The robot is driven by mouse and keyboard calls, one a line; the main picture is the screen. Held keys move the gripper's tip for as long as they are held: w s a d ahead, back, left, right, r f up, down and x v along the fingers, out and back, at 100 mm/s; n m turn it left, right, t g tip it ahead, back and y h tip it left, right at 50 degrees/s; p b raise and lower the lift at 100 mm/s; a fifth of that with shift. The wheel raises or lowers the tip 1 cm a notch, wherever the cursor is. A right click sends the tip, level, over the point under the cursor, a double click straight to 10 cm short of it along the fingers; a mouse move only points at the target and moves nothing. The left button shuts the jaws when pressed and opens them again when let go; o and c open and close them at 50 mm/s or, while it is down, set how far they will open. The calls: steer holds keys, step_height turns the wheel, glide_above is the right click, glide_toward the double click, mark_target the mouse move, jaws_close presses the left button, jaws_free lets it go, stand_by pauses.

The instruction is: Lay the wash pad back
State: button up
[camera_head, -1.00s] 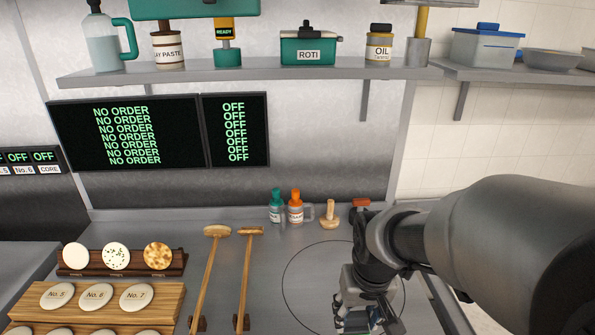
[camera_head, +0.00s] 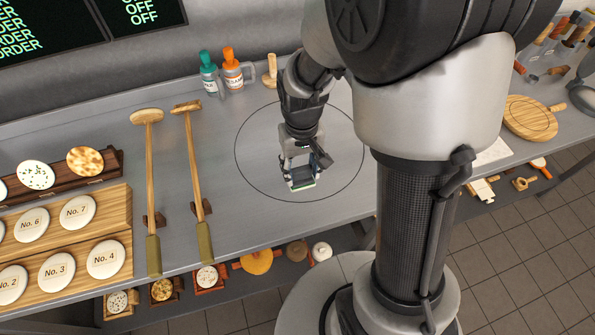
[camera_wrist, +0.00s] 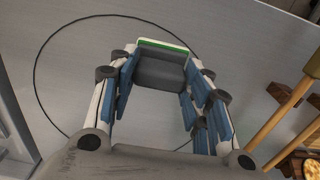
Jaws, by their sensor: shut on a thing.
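My gripper (camera_head: 300,180) points down over the drawn circle (camera_head: 240,127) on the grey counter. It is shut on a small block with a dark grey body and a green and white edge, which I take to be the wash pad (camera_wrist: 160,69). The pad sits between the blue-lined fingers in the wrist view. In the head view the pad (camera_head: 302,185) shows at the fingertips, inside the circle. I cannot tell whether it touches the counter.
Two long wooden-handled tools (camera_head: 195,165) lie left of the circle. A teal bottle (camera_head: 208,76), an orange bottle (camera_head: 233,72) and a wooden pestle (camera_head: 270,72) stand behind it. Numbered discs on wooden boards (camera_head: 120,222) are at the left. The counter inside the circle is otherwise bare.

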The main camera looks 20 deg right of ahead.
step_height(320, 180, down, 7)
steer(key=shift+r+b, duration=0.1)
steer(key=shift+b, duration=0.8)
steer(key=shift+r, duration=0.1)
steer(key=o, duration=1)
steer(key=shift+c, duration=0.2)
step_height(320, 180, up, 12)
steer(key=p, duration=0.3)
steer(key=shift+r+p, duration=0.2)
steer(key=shift+p, duration=0.2)
step_height(320, 180, up, 10)
steer(key=t, duration=0.2)
glide_above(301, 182)
steer(key=s, duration=0.4)
steer(key=s+r+t, duration=0.2)
steer(key=s+r, duration=0.3)
steer(key=s, duration=0.4)
steer(key=shift+s+d+r+t, duration=0.25)
steer(key=shift+s+t, duration=0.05)
